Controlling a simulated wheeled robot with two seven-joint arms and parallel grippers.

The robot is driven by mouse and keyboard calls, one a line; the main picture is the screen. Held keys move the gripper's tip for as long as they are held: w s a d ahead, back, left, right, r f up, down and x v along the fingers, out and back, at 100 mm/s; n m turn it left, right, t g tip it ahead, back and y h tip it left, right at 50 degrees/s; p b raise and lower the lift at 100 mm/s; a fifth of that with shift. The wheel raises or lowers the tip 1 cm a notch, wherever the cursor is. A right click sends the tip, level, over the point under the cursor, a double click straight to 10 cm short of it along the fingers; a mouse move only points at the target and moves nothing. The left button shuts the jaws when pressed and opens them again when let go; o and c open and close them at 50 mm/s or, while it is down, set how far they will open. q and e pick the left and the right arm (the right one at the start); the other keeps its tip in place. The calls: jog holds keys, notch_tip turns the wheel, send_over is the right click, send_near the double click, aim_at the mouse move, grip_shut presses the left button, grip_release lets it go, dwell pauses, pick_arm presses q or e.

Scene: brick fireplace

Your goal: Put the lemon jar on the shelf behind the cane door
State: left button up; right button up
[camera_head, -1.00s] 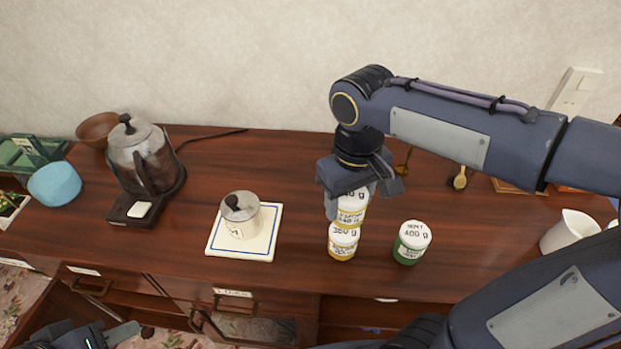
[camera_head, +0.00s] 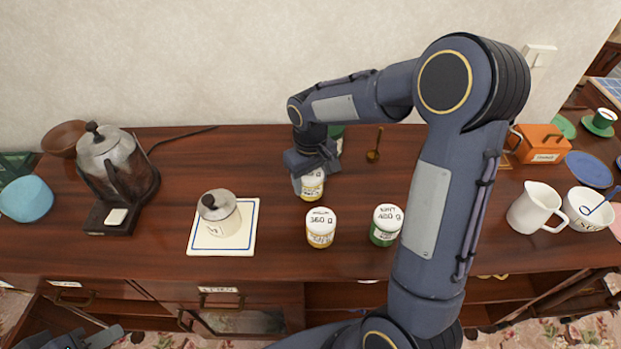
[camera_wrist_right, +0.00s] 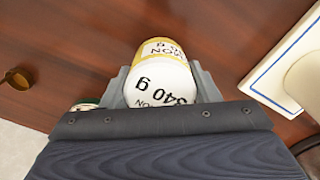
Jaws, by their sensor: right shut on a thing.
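My right gripper (camera_head: 312,178) is shut on a white-lidded jar with a yellow band (camera_head: 313,188), toward the back of the counter. In the right wrist view the held jar (camera_wrist_right: 160,85) sits between the fingers; its lid reads 340 g and part of a word ending like "MON". I cannot tell whether it touches the counter. A similar 360 g jar (camera_head: 320,228) stands apart in front. My left gripper (camera_head: 92,338) is partly in view at the lower left, its jaws unclear. A shelf opening (camera_head: 345,296) shows below the counter; I cannot make out a cane door.
A green mint jar (camera_head: 386,225) stands right of the 360 g jar. A canister (camera_head: 219,215) sits on a white tile (camera_head: 247,240). A kettle (camera_head: 115,170) is left; a white pitcher (camera_head: 533,208) is right. Another green item (camera_head: 336,133) is behind my right gripper.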

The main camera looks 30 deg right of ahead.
jog(key=shift+f, duration=0.25)
jog(key=shift+f, duration=0.2)
jog(key=o, duration=1.2)
jog(key=shift+r, duration=0.1)
